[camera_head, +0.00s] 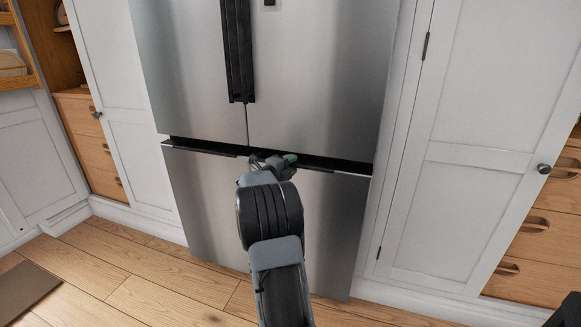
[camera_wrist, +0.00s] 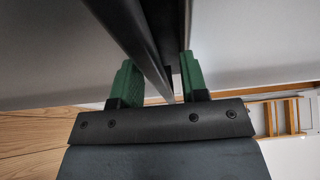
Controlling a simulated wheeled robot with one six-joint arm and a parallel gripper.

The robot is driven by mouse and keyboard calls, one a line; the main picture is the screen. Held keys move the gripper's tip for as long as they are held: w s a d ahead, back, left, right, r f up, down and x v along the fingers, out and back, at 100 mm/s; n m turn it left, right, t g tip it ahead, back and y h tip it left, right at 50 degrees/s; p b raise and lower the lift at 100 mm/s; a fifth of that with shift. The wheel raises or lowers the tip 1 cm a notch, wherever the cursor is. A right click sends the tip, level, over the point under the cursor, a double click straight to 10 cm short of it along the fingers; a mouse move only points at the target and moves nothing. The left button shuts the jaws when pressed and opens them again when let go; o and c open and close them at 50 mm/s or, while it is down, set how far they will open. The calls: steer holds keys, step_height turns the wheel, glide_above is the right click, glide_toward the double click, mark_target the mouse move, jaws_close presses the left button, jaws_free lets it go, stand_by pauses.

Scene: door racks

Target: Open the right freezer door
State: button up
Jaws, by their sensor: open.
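The right freezer door (camera_head: 325,225) is the lower right steel panel of the fridge. It looks shut, and its left part is hidden behind my arm. A dark recess with a handle edge (camera_head: 335,171) runs along its top. My gripper (camera_head: 275,161) is at that top edge, near the fridge's centre. In the wrist view my gripper (camera_wrist: 160,78) is open, with green fingertips on either side of a dark lengthwise edge strip (camera_wrist: 150,50). I cannot tell whether either finger touches it.
The upper fridge doors (camera_head: 320,80) are shut above, with dark upright handles (camera_head: 238,50) at the centre. The left freezer door (camera_head: 205,205) is shut. White cabinets (camera_head: 480,140) flank the fridge.

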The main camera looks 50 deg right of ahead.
steer(key=shift+c, duration=0.2)
jaws_close()
stand_by(0.4)
